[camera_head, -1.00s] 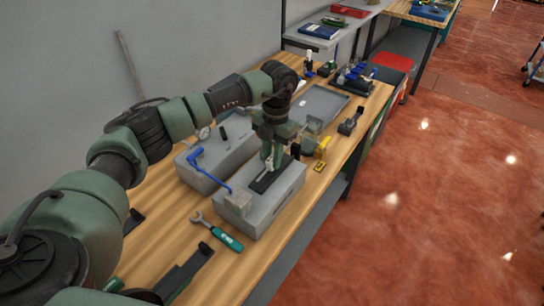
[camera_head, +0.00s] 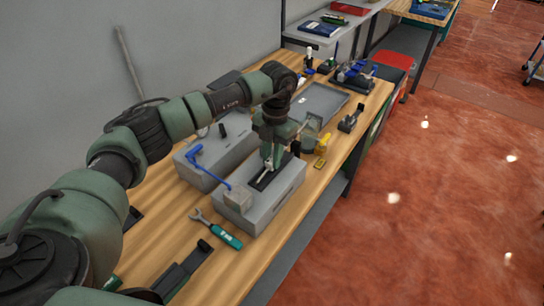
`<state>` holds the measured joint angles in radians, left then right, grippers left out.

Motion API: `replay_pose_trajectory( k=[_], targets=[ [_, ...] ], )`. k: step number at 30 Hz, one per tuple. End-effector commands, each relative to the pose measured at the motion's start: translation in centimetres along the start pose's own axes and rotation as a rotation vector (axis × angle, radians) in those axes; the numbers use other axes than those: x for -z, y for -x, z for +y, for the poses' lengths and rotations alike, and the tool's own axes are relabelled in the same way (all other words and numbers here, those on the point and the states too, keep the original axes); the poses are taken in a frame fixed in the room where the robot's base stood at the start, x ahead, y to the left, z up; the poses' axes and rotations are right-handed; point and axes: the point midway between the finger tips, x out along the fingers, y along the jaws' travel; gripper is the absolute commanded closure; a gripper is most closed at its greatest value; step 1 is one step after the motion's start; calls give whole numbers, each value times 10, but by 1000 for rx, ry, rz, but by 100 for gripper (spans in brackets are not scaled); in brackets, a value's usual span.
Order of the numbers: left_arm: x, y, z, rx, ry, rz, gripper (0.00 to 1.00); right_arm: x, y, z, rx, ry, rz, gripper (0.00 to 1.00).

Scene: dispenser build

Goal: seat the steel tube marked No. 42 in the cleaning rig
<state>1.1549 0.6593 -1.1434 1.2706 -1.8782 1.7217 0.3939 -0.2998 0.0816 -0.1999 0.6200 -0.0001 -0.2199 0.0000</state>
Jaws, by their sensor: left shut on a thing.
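My left gripper (camera_head: 268,163) is shut on a small, pale, narrow thing at its fingertips. This may be the steel tube; it is mostly hidden by the fingers and no number can be read. The gripper is low over the dark slot in the top of a grey block (camera_head: 262,217), which looks like the cleaning rig. I cannot tell whether the held thing touches the slot. My right gripper is not in view.
A second grey block (camera_head: 213,155) stands to the left. A green-handled wrench (camera_head: 222,233) lies in front. A grey tray (camera_head: 320,102), yellow parts (camera_head: 322,147) and a black holder (camera_head: 350,121) lie behind and to the right. Bare wood is free at the near right.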

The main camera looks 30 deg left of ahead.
Motion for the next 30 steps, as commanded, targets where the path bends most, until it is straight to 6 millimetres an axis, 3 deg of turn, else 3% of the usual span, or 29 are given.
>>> replay_pose_trajectory(
  k=[30],
  targets=[
    [23,-5,0,0,-1,2,100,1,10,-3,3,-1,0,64]
  ],
)
